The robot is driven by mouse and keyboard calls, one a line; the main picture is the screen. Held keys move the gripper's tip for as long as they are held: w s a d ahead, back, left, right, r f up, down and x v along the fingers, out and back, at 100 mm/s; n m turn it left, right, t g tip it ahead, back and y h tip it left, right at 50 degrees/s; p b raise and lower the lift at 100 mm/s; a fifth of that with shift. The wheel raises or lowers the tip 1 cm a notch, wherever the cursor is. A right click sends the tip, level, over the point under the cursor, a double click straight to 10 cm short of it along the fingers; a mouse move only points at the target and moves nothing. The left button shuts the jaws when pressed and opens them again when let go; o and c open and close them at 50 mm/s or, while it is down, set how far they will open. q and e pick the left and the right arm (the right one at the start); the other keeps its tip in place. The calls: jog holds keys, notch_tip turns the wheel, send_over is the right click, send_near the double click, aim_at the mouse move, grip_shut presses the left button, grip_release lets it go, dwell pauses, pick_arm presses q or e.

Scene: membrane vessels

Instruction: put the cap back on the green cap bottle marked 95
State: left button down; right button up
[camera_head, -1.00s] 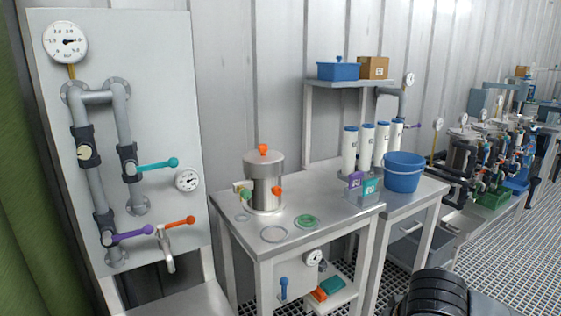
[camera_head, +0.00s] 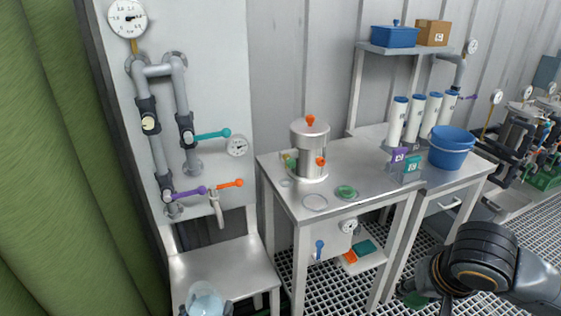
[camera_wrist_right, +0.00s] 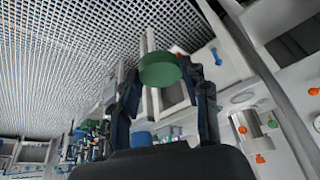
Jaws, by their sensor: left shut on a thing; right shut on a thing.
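A clear, pale-blue rounded bottle (camera_head: 205,297) shows at the bottom edge of the head view, above the low metal bench. Dark fingers of my left gripper (camera_head: 206,309) stand on both sides of it, shut on it. The bottle's lower part is cut off, and I see no number on it. My right gripper (camera_wrist_right: 162,80) is shut on a round green cap (camera_wrist_right: 160,69), held between its two fingers in the right wrist view. The cap also shows in the head view (camera_head: 414,299), low and right of the bottle, well apart from it.
A low metal bench (camera_head: 220,268) stands below the pipe panel (camera_head: 218,90). Grated floor lies between the grippers.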

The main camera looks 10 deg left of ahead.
pick_arm(q)
jog(key=w+d+m+g+h, duration=0.2)
jog(key=w+d+m+h, duration=0.1)
jog(key=d, duration=0.4)
jog(key=w+d+r+m+g+h, duration=0.1)
jog(key=w+d+m+g+h, duration=0.1)
jog(key=d+m+h, duration=0.3)
jog(key=w+d+h, duration=0.1)
jog(key=d+h, duration=0.1)
jog(key=h, duration=0.1)
jog(key=shift+h, duration=0.3)
pick_arm(e)
jog(key=a+r+n+y, duration=0.1)
jog(key=a+r+n, duration=0.3)
jog(key=a, duration=0.3)
jog(key=s+a+r+n+g+y, duration=0.1)
jog(key=a+r+n, duration=0.3)
jog(key=a, duration=0.4)
jog(key=s+a+r+n+g+y, duration=0.1)
jog(key=a+r+n, duration=0.3)
jog(key=a+r, duration=0.2)
jog(key=shift+a+n+y, duration=0.3)
jog(key=shift+a+y, duration=0.1)
jog(key=shift+a, duration=0.65)
jog(key=shift+s+f, duration=0.1)
jog(key=shift+f, duration=1.9)
